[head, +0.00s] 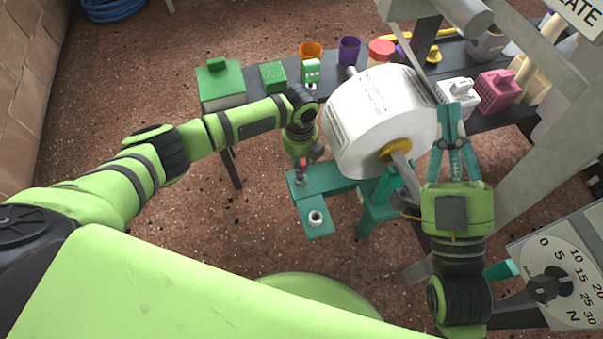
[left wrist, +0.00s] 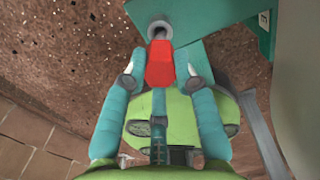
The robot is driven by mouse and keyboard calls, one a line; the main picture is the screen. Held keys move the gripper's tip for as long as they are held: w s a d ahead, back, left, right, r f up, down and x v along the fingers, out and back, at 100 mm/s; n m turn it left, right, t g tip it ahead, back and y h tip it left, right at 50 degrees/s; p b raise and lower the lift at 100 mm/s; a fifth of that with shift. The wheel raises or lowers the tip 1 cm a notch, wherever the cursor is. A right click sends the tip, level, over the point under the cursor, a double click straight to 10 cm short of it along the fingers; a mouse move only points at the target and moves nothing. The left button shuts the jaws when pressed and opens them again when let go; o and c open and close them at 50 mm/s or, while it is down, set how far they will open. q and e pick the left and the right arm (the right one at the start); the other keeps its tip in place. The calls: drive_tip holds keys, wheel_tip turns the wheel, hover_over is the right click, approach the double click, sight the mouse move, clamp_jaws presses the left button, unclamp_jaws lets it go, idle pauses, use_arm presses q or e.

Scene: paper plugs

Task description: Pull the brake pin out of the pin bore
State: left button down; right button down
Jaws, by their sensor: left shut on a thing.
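The brake pin has a red grip (left wrist: 160,65), which shows between my left gripper's teal fingers (left wrist: 160,82) in the left wrist view. My left gripper (head: 302,160) is shut on the pin, above the teal bracket (head: 297,188) in the head view. A grey round collar (left wrist: 159,29) with a dark opening lies just beyond the red grip. It looks like the pin bore; how deep the pin sits is hidden. A grey socket (head: 316,217) stands on the bracket's near end. My right gripper (head: 451,106) looks open, right of the paper roll.
The large white paper roll (head: 372,106) hangs on a shaft with a yellow hub (head: 395,149), close to both grippers. A dark bench (head: 352,80) behind carries boxes and cups. A dial panel (head: 560,262) stands at the lower right. Open floor lies left of the bracket.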

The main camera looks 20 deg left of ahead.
use_arm(q)
drive_tip(key=shift+r+p, duration=1.55)
drive_tip(key=shift+p, duration=0.2)
drive_tip(key=shift+f, duration=0.1)
